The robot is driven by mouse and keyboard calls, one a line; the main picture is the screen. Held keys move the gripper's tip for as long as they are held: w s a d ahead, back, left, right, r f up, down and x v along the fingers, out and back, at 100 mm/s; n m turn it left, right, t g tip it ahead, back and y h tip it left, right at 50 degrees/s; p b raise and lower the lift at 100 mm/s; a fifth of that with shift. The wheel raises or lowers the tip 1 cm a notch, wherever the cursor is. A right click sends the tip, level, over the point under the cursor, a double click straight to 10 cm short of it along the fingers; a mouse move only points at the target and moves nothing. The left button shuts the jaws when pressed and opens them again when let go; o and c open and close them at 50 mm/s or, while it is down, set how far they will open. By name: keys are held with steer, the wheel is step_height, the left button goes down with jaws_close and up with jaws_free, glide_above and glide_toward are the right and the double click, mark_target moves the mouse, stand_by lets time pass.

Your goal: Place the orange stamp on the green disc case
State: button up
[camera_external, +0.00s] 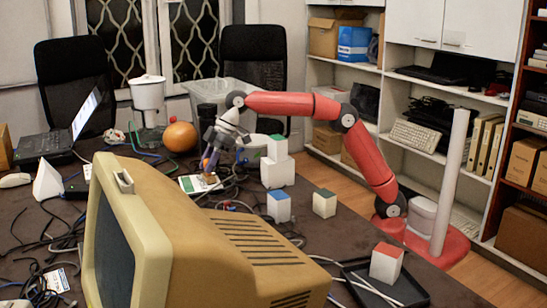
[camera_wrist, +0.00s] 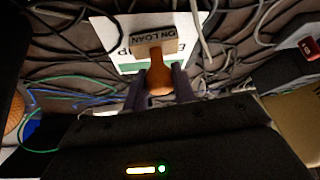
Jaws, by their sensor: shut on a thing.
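My gripper (camera_external: 208,163) is low over the back of the table. In the wrist view, its two dark fingers (camera_wrist: 159,78) are closed around the orange handle of the stamp (camera_wrist: 159,80). The stamp has a wooden block labelled "ON LOAN". The disc case (camera_wrist: 194,20) is white with a green band and partly hidden lettering, and the stamp's block appears over it. In the external view, the case (camera_external: 188,185) lies flat below my gripper, and the stamp (camera_external: 210,178) shows small over its right part. I cannot tell whether the stamp touches the case.
Tangled cables surround the case. An orange ball (camera_external: 180,137) and a laptop (camera_external: 62,135) are left of my gripper. White blocks (camera_external: 277,172) with coloured tops stand to the right. A black tray (camera_external: 411,292) and a large beige monitor (camera_external: 190,240) occupy the front.

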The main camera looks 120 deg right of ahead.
steer(key=shift+f, duration=0.15)
steer(key=o, duration=1)
steer(key=shift+s+r, duration=0.1)
steer(key=shift+r, duration=0.35)
steer(key=p+v, duration=0.1)
steer(key=v, duration=1)
steer(key=shift+s+r, duration=0.15)
steer(key=shift+r, duration=0.05)
